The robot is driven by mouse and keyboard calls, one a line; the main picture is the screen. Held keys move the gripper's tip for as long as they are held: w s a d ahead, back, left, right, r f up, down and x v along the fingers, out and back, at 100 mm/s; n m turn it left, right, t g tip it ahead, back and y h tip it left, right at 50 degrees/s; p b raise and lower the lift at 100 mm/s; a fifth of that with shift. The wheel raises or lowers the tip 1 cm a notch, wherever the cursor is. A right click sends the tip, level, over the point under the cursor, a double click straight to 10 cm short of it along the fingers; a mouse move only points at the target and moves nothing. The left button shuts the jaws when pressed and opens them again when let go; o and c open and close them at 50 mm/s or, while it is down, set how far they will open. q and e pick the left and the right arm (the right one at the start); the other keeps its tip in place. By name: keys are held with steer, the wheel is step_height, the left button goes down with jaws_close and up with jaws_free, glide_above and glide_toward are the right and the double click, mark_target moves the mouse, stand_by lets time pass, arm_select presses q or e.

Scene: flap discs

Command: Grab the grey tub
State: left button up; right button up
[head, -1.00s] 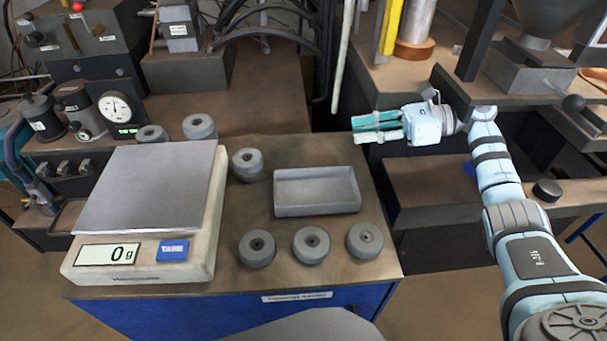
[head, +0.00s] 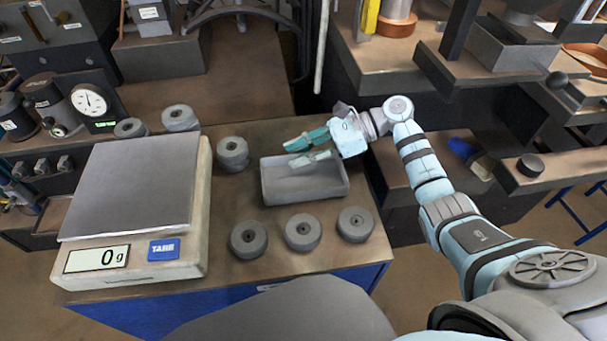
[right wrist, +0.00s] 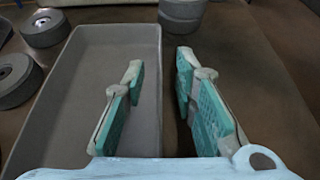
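The grey tub (head: 308,194) is a shallow, empty rectangular tray on the brown bench top, right of the scale. My right gripper (head: 291,154) is at the tub's far long wall, fingers pointing left along it. In the right wrist view the tub (right wrist: 75,90) fills the left side. There my right gripper (right wrist: 159,62) is open, one finger over the tub's inside and the other outside its wall. The wall runs between the fingers, with gaps on both sides. The exact finger height over the rim is hard to tell. My left gripper is not in view.
Grey flap discs surround the tub: three in front, such as the middle one (head: 303,232), and one off its far left corner (head: 232,154). The scale (head: 130,195) reads 0 g at left. The bench's right edge is close to the tub.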

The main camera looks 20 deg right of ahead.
steer(key=shift+a, duration=0.15)
steer(key=shift+f, duration=0.1)
jaws_close()
